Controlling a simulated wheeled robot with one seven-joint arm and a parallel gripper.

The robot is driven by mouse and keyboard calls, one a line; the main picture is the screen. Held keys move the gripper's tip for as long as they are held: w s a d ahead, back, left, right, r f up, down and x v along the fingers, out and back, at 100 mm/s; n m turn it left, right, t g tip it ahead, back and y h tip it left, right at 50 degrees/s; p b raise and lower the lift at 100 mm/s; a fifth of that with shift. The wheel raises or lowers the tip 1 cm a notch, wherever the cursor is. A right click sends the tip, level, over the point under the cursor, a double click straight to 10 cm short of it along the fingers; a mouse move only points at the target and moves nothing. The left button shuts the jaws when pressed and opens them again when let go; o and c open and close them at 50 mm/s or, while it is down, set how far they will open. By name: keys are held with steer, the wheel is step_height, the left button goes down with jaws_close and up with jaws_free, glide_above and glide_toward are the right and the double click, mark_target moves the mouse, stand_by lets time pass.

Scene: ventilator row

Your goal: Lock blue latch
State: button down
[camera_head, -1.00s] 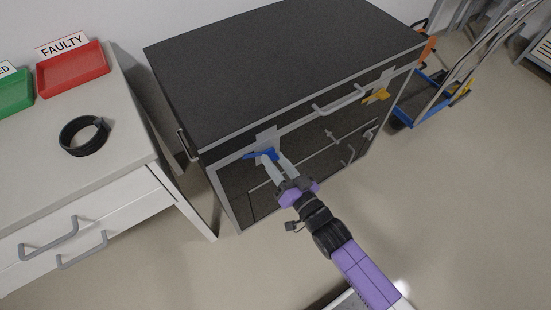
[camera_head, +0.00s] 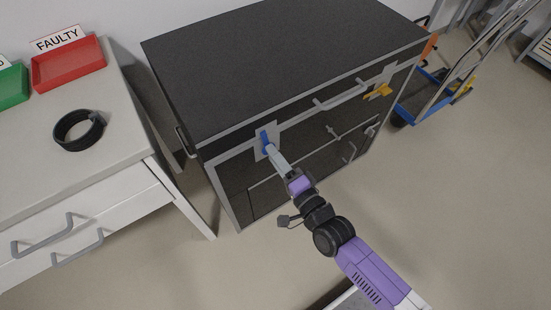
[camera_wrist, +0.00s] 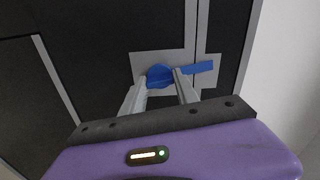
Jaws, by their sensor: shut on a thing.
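The blue latch (camera_head: 264,138) sits on a light grey plate at the upper left of the dark cabinet's front. In the head view its handle stands roughly upright. In the wrist view, the blue latch (camera_wrist: 160,75) has a round hub, and its bar reaches right across the seam between two grey plates. My gripper (camera_head: 272,151) is shut on the latch, with its fingers on either side of the blue part. The wrist view also shows my gripper (camera_wrist: 164,82) there, its right finger hiding part of the bar.
A yellow latch (camera_head: 379,91) sits at the right of the cabinet front (camera_head: 235,178), and a grey handle (camera_head: 340,97) lies between. A cart (camera_head: 440,80) stands right.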

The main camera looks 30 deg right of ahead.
steer(key=shift+f+m+b, duration=0.1)
steer(key=shift+m+b, duration=0.25)
steer(key=shift+m, duration=0.45)
steer(key=c, duration=0.9)
jaws_free()
steer(key=shift+s, duration=3.95)
